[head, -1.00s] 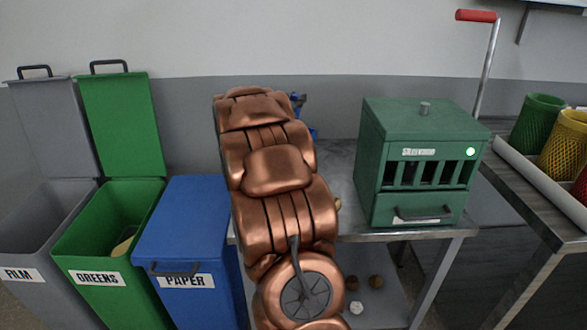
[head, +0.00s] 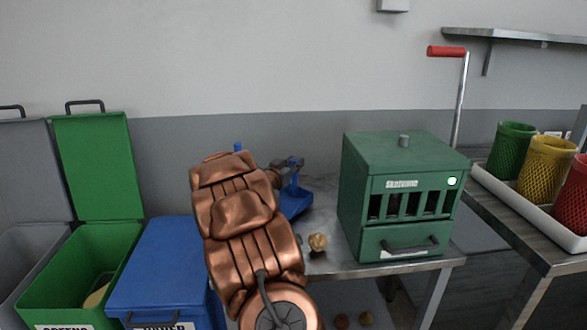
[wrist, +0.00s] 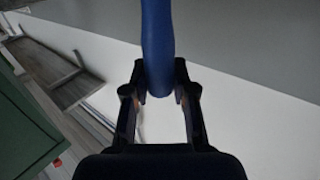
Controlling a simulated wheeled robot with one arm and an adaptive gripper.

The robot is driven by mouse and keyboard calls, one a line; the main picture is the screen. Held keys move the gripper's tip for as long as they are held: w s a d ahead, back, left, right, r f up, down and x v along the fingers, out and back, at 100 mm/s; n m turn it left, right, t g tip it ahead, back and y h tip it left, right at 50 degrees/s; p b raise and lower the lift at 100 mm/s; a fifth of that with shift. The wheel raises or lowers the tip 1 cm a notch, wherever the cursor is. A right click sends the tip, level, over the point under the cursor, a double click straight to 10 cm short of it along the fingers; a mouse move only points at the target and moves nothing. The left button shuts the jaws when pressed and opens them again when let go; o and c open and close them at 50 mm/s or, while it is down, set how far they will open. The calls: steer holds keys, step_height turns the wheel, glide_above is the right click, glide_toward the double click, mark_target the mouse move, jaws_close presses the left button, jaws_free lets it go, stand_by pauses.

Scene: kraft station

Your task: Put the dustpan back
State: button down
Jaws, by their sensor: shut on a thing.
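The blue dustpan (head: 297,202) shows to the right of my arm in the head view, over the back of the metal table; whether it touches the table I cannot tell. My gripper (head: 291,165) is at its upper part, partly hidden behind my arm. In the wrist view, my gripper (wrist: 159,78) is shut on the blue handle of the dustpan (wrist: 158,40), which runs up out of the picture. A small blue tip (head: 238,147) shows above my arm; I cannot tell what it belongs to.
A green Skelvane box (head: 400,200) stands right on the metal table (head: 385,268), near a round brown item (head: 318,242). Lidded bins, blue (head: 165,265) and green (head: 90,165), stand left. Baskets (head: 545,158) sit in a tray on the right. A shelf (head: 515,36) is above.

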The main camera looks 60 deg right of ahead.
steer(key=shift+f, duration=0.45)
steer(key=shift+f, duration=0.15)
steer(key=c, duration=0.9)
jaws_free()
steer(key=shift+c, duration=0.2)
steer(key=shift+a, duration=0.15)
steer(key=a, duration=1.1)
steer(key=shift+s+a, duration=0.25)
steer(key=shift+a, duration=0.15)
